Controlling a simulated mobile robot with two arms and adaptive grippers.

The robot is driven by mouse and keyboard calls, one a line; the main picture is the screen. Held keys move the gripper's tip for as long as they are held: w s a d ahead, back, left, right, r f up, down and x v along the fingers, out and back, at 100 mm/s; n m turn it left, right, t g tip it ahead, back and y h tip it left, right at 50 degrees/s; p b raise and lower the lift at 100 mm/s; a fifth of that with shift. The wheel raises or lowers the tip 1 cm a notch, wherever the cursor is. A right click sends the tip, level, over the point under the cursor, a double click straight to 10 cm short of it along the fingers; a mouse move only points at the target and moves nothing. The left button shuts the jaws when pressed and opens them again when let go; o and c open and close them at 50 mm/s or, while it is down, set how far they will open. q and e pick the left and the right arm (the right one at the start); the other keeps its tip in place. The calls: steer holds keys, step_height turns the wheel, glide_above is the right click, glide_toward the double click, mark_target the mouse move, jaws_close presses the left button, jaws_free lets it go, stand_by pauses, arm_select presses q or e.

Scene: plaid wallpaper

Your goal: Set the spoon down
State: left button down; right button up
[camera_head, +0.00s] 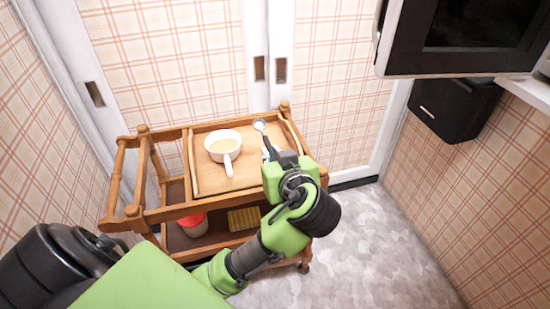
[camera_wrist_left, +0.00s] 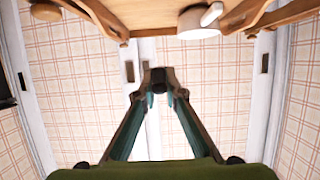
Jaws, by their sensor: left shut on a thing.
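The spoon (camera_head: 260,126) shows its round grey bowl over the back right part of the wooden tray (camera_head: 208,186). Its handle runs toward me to my left gripper (camera_head: 269,154). The left gripper is shut on the spoon at the tray's right side; the hand hides most of the grip. Whether the spoon touches the tray I cannot tell. In the left wrist view the fingers (camera_wrist_left: 158,80) come together at their tips, and the spoon cannot be made out there. My right gripper is not in view.
A white pot (camera_head: 222,140) with pale contents stands on the tray, left of the spoon. The tray is on a wooden cart (camera_head: 165,212). A red-and-white container (camera_head: 193,224) and a yellow item (camera_head: 243,218) are on its lower shelf.

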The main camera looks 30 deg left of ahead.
arm_select(q)
steer(key=w+a+f+b, duration=0.1)
steer(key=w+a+f, duration=0.1)
steer(key=w, duration=0.1)
steer(key=w+a+f+b, duration=0.1)
steer(key=w+a+f, duration=0.1)
steer(key=w+f, duration=0.1)
steer(key=w+a+f+b, duration=0.1)
steer(key=w+a+f, duration=0.1)
steer(key=w+f, duration=0.1)
steer(key=shift+w+a+f, duration=0.15)
steer(key=shift+w+a, duration=0.05)
steer(key=shift+w, duration=0.2)
steer(key=shift+w+a+f, duration=0.1)
steer(key=shift+w+a, duration=0.05)
steer(key=shift+w, duration=0.25)
steer(key=shift+w+a+f, duration=0.15)
steer(key=shift+w+f, duration=0.25)
steer(key=shift+f, duration=0.05)
step_height(320, 180, down, 4)
steer(key=shift+w+a+r+b, duration=0.1)
steer(key=shift+w+r+b, duration=0.1)
steer(key=shift+b, duration=0.45)
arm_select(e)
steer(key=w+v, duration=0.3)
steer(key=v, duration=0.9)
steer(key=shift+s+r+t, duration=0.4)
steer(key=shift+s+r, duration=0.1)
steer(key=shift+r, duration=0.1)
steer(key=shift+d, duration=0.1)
